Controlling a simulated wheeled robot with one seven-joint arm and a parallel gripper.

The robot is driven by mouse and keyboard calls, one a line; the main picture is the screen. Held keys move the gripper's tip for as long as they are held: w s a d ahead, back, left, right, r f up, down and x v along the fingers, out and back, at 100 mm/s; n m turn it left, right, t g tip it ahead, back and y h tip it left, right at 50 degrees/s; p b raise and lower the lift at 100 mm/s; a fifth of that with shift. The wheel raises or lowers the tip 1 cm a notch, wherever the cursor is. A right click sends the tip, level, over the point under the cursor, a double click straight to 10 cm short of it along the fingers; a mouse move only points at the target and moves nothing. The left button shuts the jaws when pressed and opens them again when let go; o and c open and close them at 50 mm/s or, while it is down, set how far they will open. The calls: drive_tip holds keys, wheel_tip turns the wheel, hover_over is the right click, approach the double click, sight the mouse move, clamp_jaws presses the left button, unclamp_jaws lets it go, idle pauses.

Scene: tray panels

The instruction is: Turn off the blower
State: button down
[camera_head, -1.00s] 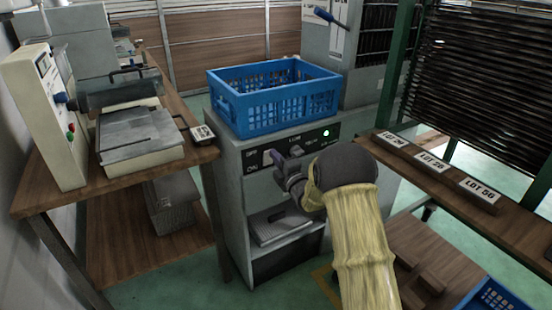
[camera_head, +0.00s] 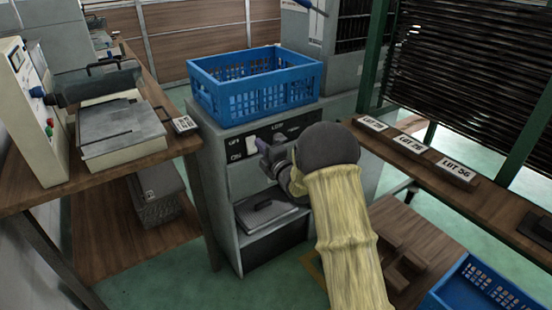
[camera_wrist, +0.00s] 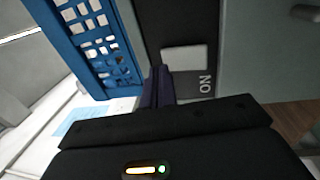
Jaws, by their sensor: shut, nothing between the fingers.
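The blower control is a black panel on the front of a grey cabinet (camera_head: 222,205). A white rocker switch (camera_head: 251,143) sits at its left, beside "OFF" and "ON" lettering. In the wrist view the white switch (camera_wrist: 184,58) lies just right of my fingertips, with the "ON" lettering below it. My gripper (camera_head: 262,144) is shut and empty, with its fingertips at the panel close to the switch; I cannot tell whether they touch it. The dark fingers also show in the wrist view (camera_wrist: 160,75). The green lamp is not visible now; my wrist covers part of the panel.
A blue crate (camera_head: 268,112) stands on the cabinet, just above the panel. A wooden bench (camera_head: 40,190) with a machine is at left. A wooden shelf (camera_head: 500,192) with lot labels is at right. Another blue crate (camera_head: 440,290) is at lower right.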

drive_tip(key=s+d+r+p, duration=0.1)
drive_tip(key=s+d, duration=0.4)
drive_tip(key=s, duration=0.5)
drive_tip(key=shift+d+r, duration=0.15)
drive_tip(key=shift+r, duration=0.35)
drive_tip(key=s+d+f+m+g+h, duration=0.5)
drive_tip(key=s+d+m+g+h, duration=0.4)
drive_tip(key=m, duration=0.5)
drive_tip(key=s+a+f+m+g, duration=0.2)
drive_tip(key=s+m+g, duration=0.6)
drive_tip(key=s, duration=1.2)
wheel_tip(320, 180, up, 32)
drive_tip(key=m+t+p, duration=0.1)
drive_tip(key=t+p, duration=0.1)
drive_tip(key=p, duration=3)
drive_tip(key=shift+w+f+m, duration=0.15)
drive_tip(key=shift+f+m, duration=0.1)
drive_tip(key=shift+m, duration=0.05)
